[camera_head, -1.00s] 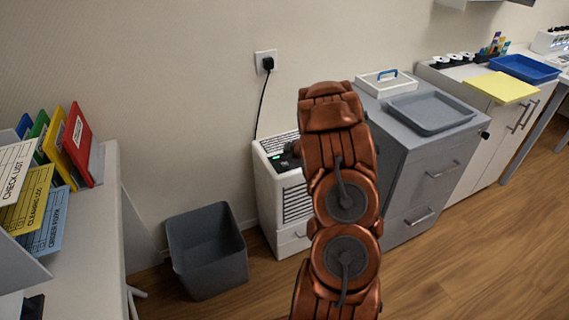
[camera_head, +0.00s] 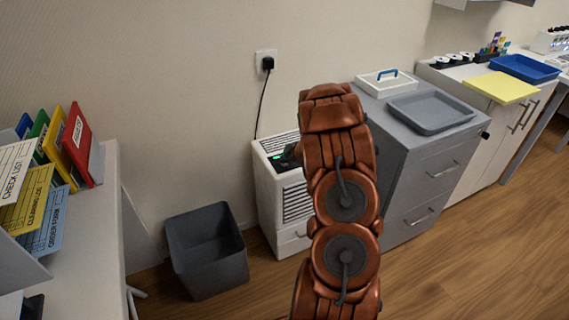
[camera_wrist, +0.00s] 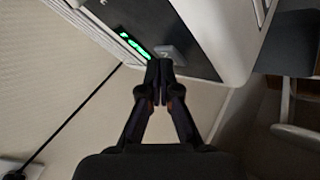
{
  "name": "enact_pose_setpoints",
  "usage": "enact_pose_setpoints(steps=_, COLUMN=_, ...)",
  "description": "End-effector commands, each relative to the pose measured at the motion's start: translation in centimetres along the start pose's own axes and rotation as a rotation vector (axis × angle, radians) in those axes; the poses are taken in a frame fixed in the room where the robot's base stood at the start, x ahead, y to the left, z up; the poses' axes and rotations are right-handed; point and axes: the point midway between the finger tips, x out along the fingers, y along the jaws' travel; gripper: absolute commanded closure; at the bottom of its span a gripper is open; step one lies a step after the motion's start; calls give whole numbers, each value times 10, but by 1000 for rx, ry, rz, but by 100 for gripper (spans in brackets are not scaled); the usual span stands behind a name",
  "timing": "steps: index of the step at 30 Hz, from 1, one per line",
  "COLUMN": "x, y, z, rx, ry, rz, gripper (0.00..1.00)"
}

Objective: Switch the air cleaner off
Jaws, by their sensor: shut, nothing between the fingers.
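The air cleaner (camera_head: 268,205) is a white box with dark louvred vents, standing on the floor against the wall. A green light glows on its dark top panel (camera_head: 276,157). In the wrist view the panel (camera_wrist: 110,20) shows a lit green display (camera_wrist: 134,43) and a grey square button (camera_wrist: 168,52) beside it. My gripper (camera_wrist: 159,64) is shut and empty, its fingertips at the near edge of the button; I cannot tell whether they touch it. In the head view my arm hides part of the cleaner, and little of the gripper shows.
A black cord (camera_head: 262,105) runs from the cleaner to a plug in the wall outlet (camera_head: 265,62). A grey bin (camera_head: 206,250) stands at the cleaner's left. A grey drawer cabinet (camera_head: 430,170) with a tray (camera_head: 432,112) stands close on the right.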

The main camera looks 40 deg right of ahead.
Motion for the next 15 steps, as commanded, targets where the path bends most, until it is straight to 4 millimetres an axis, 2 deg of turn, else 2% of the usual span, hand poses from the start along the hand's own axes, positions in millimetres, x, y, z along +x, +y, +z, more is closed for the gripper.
enact_pose_setpoints(steps=15, x=-8, y=6, z=-6, rx=0, ry=0, rz=-1, gripper=100)
